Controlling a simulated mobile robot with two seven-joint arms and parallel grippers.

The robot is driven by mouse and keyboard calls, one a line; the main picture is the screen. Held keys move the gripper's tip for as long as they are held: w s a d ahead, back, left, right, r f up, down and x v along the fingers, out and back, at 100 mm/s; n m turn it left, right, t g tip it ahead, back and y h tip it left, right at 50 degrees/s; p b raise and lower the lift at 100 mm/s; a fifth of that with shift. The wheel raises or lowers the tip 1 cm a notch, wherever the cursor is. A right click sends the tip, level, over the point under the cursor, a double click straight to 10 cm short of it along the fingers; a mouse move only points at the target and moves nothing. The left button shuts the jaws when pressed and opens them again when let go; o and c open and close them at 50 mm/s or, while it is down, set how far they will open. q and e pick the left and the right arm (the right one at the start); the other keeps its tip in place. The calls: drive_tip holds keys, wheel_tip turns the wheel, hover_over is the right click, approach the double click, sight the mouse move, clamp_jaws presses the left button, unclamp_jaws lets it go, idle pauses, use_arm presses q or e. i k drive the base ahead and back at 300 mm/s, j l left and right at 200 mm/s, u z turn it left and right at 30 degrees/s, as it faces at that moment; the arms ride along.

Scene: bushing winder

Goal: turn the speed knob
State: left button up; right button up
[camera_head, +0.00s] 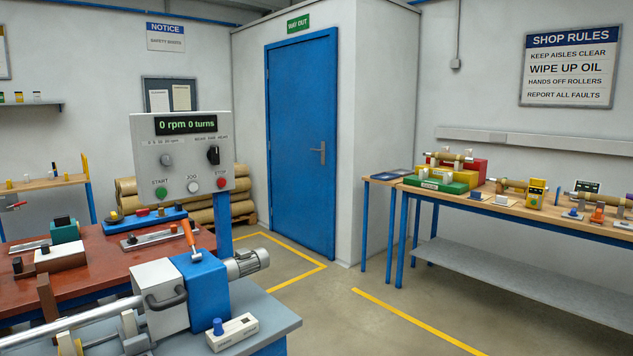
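A grey control panel (183,150) stands on a blue post in the left half of the view. A small silver knob (166,160) sits on its left side, below a small scale label that seems to read rpm; it looks like the speed knob. Its pointer position is too small to tell. The display (186,124) reads "0 rpm 0 turns". A black selector switch (213,155) is on the panel's right. Below are a green START button (160,192), a white JOG button (193,187) and a red STOP button (221,183). Neither gripper is in view.
A winder with a blue and white headstock (190,292) and a motor (247,263) stands below the panel. A red-topped bench (110,262) with fixtures is at left. A wooden workbench (500,205) holds parts at right. The floor before the blue door (302,145) is clear.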

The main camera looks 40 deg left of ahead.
sight(167, 160)
drive_tip(key=i+u, duration=0.25)
drive_tip(key=i, duration=0.2)
drive_tip(key=i+l+u, duration=0.3)
drive_tip(key=i, duration=0.15)
drive_tip(key=i+l+u, duration=0.25)
drive_tip(key=i, duration=0.25)
drive_tip(key=j, duration=0.1)
